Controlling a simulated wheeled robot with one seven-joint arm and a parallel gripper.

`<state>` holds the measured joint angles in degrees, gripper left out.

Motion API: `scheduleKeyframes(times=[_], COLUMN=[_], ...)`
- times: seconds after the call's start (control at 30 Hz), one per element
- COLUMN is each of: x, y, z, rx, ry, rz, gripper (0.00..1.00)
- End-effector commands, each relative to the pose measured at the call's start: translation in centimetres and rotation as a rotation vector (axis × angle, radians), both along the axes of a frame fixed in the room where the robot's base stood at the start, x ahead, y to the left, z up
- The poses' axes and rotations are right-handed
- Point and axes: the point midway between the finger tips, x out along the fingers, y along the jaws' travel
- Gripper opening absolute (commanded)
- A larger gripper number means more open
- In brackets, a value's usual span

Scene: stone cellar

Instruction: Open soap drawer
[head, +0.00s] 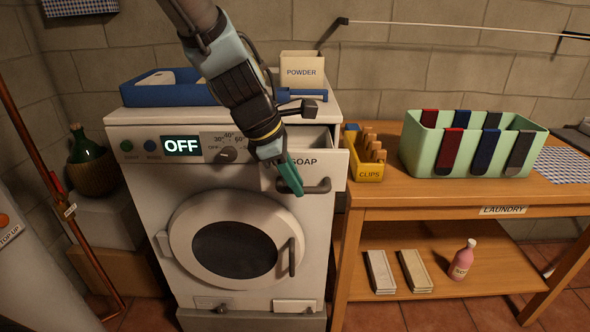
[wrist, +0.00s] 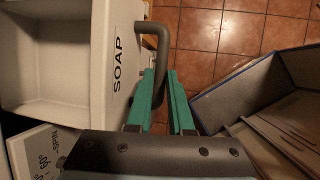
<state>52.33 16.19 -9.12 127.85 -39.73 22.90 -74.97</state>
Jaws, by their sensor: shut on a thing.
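The soap drawer (head: 335,166) at the top right of the white washing machine stands pulled out, with its front ahead of the machine's face and its open top showing. Its white hollow inside shows in the wrist view (wrist: 45,55), and it looks empty where visible. The grey bar handle (head: 322,186) is on the drawer front, beside the SOAP label; it also shows in the wrist view (wrist: 163,45). My gripper (head: 291,180) is shut on this handle, its green fingers (wrist: 163,82) on either side of it. The fingers hide part of the handle and label.
The washer's round door (head: 185,240) is below, and its panel reads OFF. A wooden table (head: 400,203) stands close at right, with a yellow clips box (head: 367,174) near the drawer. A blue-rimmed box (wrist: 235,90) is at right in the wrist view.

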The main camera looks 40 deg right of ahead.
Motion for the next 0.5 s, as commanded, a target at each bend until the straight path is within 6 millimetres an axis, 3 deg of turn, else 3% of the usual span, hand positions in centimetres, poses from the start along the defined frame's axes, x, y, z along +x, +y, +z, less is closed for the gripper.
scheduleKeyframes(times=[0.3, 0.33, 0.5], x=[-0.12, -0.12, -0.11], y=[0.12, 0.12, 0.11], z=[0.03, 0.03, 0.02], rx=[-0.001, -0.001, 0.000], ry=[-0.001, -0.001, 0.000], rz=[0.000, 0.000, 0.000], gripper=[0.00, 0.22, 0.41])
